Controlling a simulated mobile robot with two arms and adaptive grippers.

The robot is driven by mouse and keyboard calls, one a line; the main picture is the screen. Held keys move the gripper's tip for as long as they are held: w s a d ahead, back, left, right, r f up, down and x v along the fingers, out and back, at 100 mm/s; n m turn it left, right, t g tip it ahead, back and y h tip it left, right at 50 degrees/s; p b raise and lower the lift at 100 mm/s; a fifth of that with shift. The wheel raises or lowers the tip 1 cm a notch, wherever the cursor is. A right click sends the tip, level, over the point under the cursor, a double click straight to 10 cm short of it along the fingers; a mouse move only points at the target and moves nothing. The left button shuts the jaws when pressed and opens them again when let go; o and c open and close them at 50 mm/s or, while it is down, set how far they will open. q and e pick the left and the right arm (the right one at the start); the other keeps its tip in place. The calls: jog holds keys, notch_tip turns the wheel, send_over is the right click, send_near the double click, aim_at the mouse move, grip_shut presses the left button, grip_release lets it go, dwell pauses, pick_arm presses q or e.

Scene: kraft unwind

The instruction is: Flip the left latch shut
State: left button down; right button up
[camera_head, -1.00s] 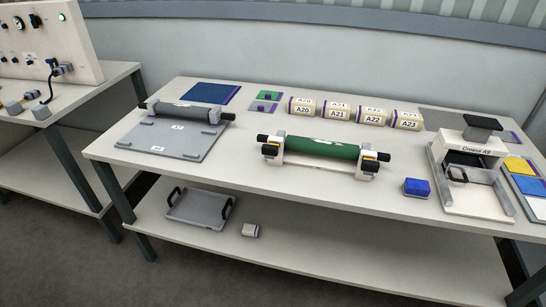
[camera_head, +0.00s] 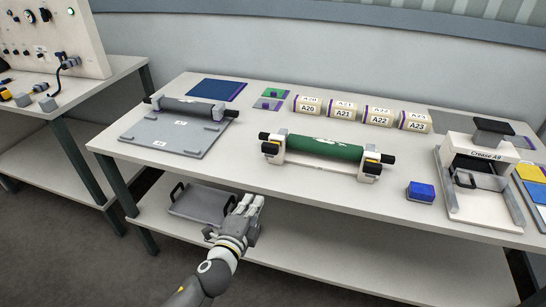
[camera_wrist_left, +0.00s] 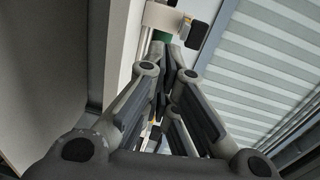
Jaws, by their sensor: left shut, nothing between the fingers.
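The unwind stand (camera_head: 318,167) is white with a dark green roll (camera_head: 325,147) lying across it between two end supports. A matching right latch (camera_head: 371,167) is on the right support. Whether the left latch is open or shut is too small to tell. My left gripper (camera_head: 250,203) is shut and empty, in front of the table edge and below left of the stand. In the left wrist view, its fingers (camera_wrist_left: 176,62) point toward the green roll (camera_wrist_left: 161,36). My right gripper is out of view.
A grey plate with a roller (camera_head: 178,135) lies left of the stand. A blue block (camera_head: 421,192) and a creasing press (camera_head: 482,205) stand to the right. A grey tray (camera_head: 197,204) is on the lower shelf.

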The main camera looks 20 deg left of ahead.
aim_at(273, 150)
pick_arm(q)
jog(key=shift+m+t, duration=0.4)
jog(key=shift+t, duration=0.2)
jog(key=r, duration=0.5)
jog(key=shift+d+r, duration=0.1)
jog(key=shift+d, duration=0.3)
jog(key=w, duration=0.7)
jog(key=w+p, duration=0.1)
jog(key=w, duration=0.6)
jog(key=shift+d, duration=0.2)
jog(key=w+b, duration=0.1)
jog(key=w, duration=0.3)
jog(key=shift+w+d, duration=0.1)
jog(key=shift+w, duration=0.05)
jog(key=shift+r, duration=0.1)
